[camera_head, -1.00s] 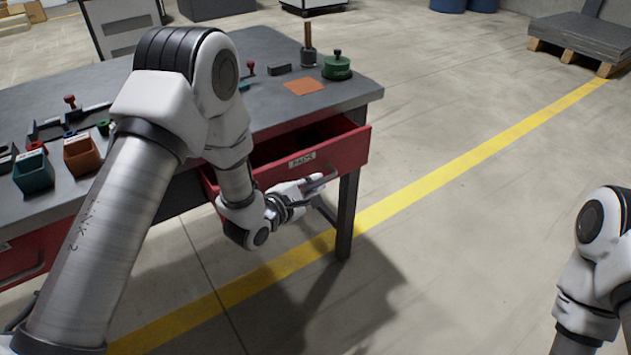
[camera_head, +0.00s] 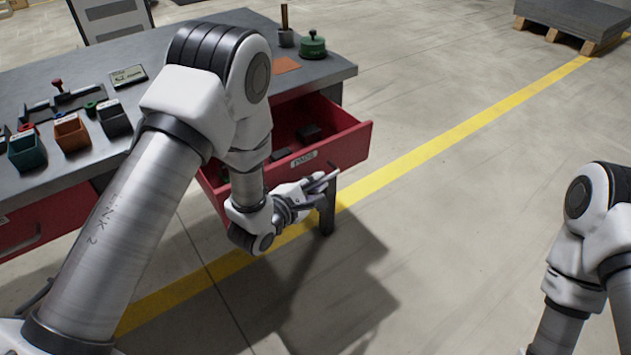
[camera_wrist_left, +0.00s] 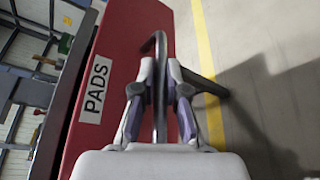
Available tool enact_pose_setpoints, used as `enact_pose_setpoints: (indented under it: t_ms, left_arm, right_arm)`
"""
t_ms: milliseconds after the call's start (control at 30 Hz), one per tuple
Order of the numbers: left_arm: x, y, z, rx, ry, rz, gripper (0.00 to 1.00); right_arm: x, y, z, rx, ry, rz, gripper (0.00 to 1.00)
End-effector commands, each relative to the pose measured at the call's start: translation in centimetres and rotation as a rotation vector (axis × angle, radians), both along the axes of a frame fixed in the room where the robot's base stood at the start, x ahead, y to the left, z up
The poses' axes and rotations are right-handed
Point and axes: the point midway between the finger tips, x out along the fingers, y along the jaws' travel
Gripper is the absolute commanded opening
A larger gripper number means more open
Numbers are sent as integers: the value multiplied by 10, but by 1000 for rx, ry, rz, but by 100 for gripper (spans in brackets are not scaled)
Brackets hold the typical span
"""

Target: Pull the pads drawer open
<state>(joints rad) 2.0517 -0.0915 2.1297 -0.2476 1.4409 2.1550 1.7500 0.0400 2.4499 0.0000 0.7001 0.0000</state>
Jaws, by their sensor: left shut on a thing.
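The red pads drawer (camera_head: 345,152) stands pulled out from the right part of the workbench, with dark items showing inside. Its PADS label is readable in the left wrist view, on the red front (camera_wrist_left: 118,60). My left gripper (camera_head: 318,184) is at the drawer front, shut on the grey bar handle (camera_wrist_left: 160,50). In the left wrist view its two fingers (camera_wrist_left: 161,92) close on the handle from both sides. My right arm shows at the right edge of the head view; its gripper is out of frame.
The grey workbench (camera_head: 335,72) carries a green bin (camera_head: 27,155), an orange bin (camera_head: 71,136), a dark bin (camera_head: 115,121) and a green lidded pot (camera_head: 312,46). The floor right of the drawer is clear.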

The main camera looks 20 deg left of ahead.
Motion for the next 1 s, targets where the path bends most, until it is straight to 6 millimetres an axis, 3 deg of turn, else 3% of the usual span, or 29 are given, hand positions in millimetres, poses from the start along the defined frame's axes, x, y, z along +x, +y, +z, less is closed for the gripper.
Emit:
enact_pose_setpoints:
  t_ms: [33, 100, 133, 533, 900, 1000]
  left_arm:
    - [0, 0, 0, 0, 0, -1, 0]
    - [0, 0, 0, 0, 1, -1, 33]
    - [0, 0, 0, 0, 1, -1, 37]
    - [-9, 4, 2, -1, 1, 1, 37]
    - [-90, 31, 20, -3, 4, 4, 37]
    - [-104, 35, 23, -1, 3, 1, 37]
  right_arm:
    - [0, 0, 0, 0, 0, 0, 40]
    - [0, 0, 0, 0, 0, 0, 40]
    - [0, 0, 0, 0, 0, 0, 40]
    - [0, 0, 0, 0, 0, 0, 40]
    - [0, 0, 0, 0, 0, 0, 40]
    - [0, 0, 0, 0, 0, 0, 40]
